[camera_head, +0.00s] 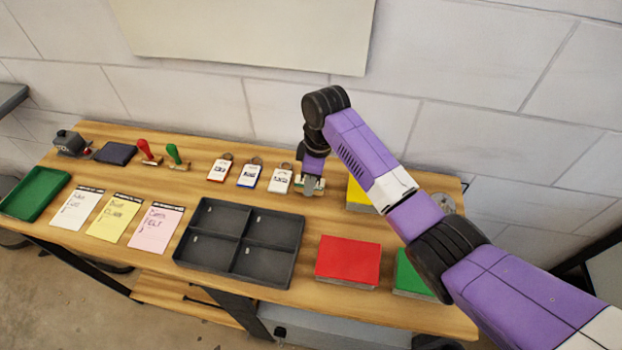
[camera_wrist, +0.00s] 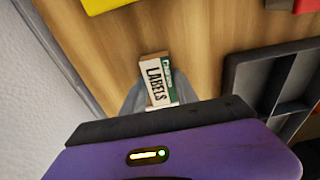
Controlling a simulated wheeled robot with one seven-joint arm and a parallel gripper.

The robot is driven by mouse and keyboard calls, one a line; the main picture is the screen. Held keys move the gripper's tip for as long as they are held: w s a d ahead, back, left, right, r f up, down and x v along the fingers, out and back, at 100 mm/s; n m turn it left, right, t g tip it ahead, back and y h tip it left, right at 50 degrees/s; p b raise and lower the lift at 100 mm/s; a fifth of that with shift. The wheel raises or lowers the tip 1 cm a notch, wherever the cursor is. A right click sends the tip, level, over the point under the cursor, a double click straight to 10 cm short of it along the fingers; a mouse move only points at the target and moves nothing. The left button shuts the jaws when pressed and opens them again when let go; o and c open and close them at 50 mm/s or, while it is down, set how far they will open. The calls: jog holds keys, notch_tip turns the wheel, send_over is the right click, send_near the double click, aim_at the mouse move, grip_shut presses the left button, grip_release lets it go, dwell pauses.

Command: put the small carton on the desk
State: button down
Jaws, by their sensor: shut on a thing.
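The small carton (camera_wrist: 158,82), white with a green side and the word LABELS, is between the fingers of my gripper (camera_wrist: 152,98) in the wrist view. My gripper (camera_head: 312,188) is shut on it, low over the back of the wooden desk (camera_head: 195,225), right of the white tag. The desk surface also shows behind the carton in the wrist view (camera_wrist: 190,35). In the head view the carton is mostly hidden by the gripper. I cannot tell whether it touches the desk.
A dark four-compartment tray (camera_head: 240,240) stands in front of my gripper. Red (camera_head: 347,258), yellow (camera_head: 358,197) and green (camera_head: 410,275) blocks are to the right. Tags (camera_head: 249,175), stamps (camera_head: 175,158), note cards (camera_head: 114,218) and a green tray (camera_head: 35,195) are left.

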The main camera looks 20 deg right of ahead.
aim_at(317, 183)
jog(key=shift+f, duration=0.2)
jog(key=shift+f, duration=0.1)
jog(key=c, duration=0.9)
grip_release()
jog(key=shift+c, duration=0.2)
notch_tip(317, 183, up, 12)
jog(key=d+b, duration=0.1)
jog(key=shift+s+d, duration=0.15)
jog(key=shift+s, duration=0.25)
